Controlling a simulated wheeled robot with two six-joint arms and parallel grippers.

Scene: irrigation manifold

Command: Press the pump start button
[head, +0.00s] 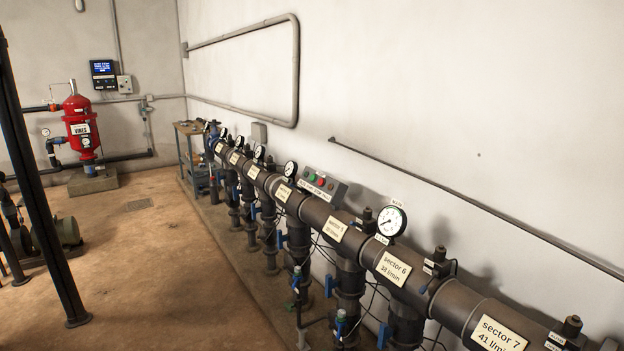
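A grey control box (341,192) with small coloured buttons sits behind the manifold pipe, against the white wall, near the middle of the head view. A red button (320,181) shows on its sloped face, with green beside it. The lettering on the box's front is too small to read surely, so I cannot tell which button is the pump start. Neither of my grippers is in the head view, and nothing is seen touching the box.
The dark manifold pipe (316,212) with sector labels, gauges and blue-handled valves runs from the back to the lower right. A red tank (80,125) and a wall controller (103,75) stand at the back left. A dark post (45,195) rises at left. The brown floor (150,265) is mostly clear.

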